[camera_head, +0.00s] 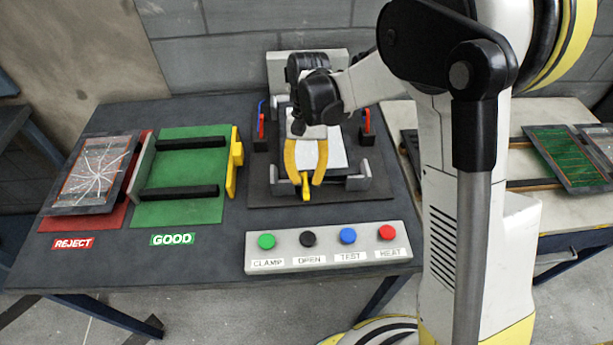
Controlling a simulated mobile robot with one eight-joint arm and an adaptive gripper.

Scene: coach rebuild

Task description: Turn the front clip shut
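The front clip (306,190) is a small yellow piece at the front middle of the dark test fixture (262,190). It points toward the front of the table. My gripper (306,181) reaches down from above with two curved yellow fingers, one on each side of the clip's rear end. The fingers are spread higher up and their tips come close to the clip. I cannot tell whether they touch or grip it. A white panel (337,155) lies in the fixture, partly hidden by my gripper.
Red levers stand at the fixture's left (261,126) and right (366,121). A button box (332,262) lies in front. The green GOOD rack (180,178) and a cracked panel (98,172) on the red REJECT tray (88,222) are left. A side table (555,215) holds green boards (566,157).

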